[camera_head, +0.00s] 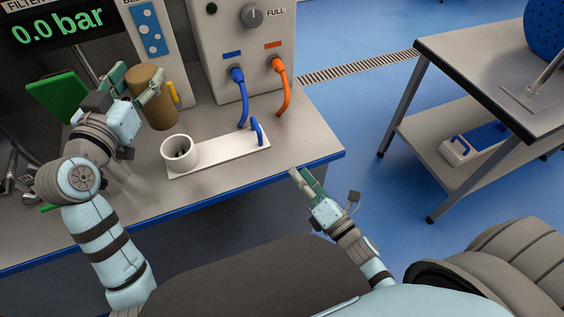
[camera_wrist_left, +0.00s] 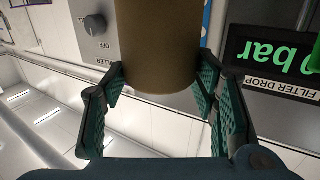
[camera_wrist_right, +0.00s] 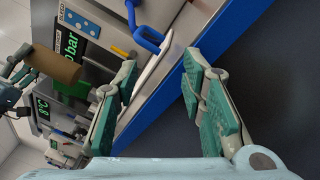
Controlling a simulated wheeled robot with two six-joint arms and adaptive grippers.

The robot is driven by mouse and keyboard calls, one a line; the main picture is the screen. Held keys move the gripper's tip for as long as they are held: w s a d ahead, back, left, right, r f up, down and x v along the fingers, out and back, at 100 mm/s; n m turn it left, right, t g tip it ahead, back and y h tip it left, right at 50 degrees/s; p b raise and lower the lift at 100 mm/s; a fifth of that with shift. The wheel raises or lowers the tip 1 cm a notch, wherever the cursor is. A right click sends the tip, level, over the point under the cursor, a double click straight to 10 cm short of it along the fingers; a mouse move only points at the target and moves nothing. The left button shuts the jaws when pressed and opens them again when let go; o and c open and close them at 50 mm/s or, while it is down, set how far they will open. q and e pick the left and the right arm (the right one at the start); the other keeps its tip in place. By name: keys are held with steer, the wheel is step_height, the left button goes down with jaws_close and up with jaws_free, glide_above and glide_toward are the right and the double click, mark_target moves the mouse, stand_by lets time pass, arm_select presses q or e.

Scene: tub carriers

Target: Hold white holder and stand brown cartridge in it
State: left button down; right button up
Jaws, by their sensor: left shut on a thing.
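The brown cartridge (camera_head: 153,104) is an upright cylinder above the bench, behind and left of the white holder's cup. My left gripper (camera_head: 138,88) is shut on it; the left wrist view shows the cartridge (camera_wrist_left: 160,50) between the fingers. The white holder (camera_head: 221,152) lies on the bench, a flat plate with a round cup (camera_head: 178,150) at its left end and a blue handle (camera_head: 257,131) at its right end. The cup's inside is dark, with small parts in it. My right gripper (camera_head: 308,184) is open and empty off the bench's front edge; the handle (camera_wrist_right: 147,38) shows ahead of it.
A grey panel (camera_head: 232,50) with blue and orange hoses (camera_head: 282,92) stands behind the holder. A yellow piece (camera_head: 172,92) is beside the cartridge. The bench's blue front edge (camera_head: 250,187) is near my right gripper. A side table (camera_head: 470,75) stands at right.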

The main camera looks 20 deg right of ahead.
mark_target(261, 134)
step_height(261, 134, up, 5)
steer(key=w+a+n, duration=0.2)
steer(key=a+n, duration=0.1)
steer(key=n, duration=0.1)
steer(key=w+a+n, duration=0.1)
steer(key=w, duration=0.3)
steer(key=w+a+n+h, duration=0.1)
steer(key=w+n, duration=0.1)
steer(key=w, duration=0.2)
steer(key=w+n, duration=0.2)
steer(key=w, duration=0.3)
steer(key=shift+a+f+h, duration=0.35)
steer(key=shift+a+h, duration=0.05)
steer(key=shift+c, duration=0.3)
jaws_close()
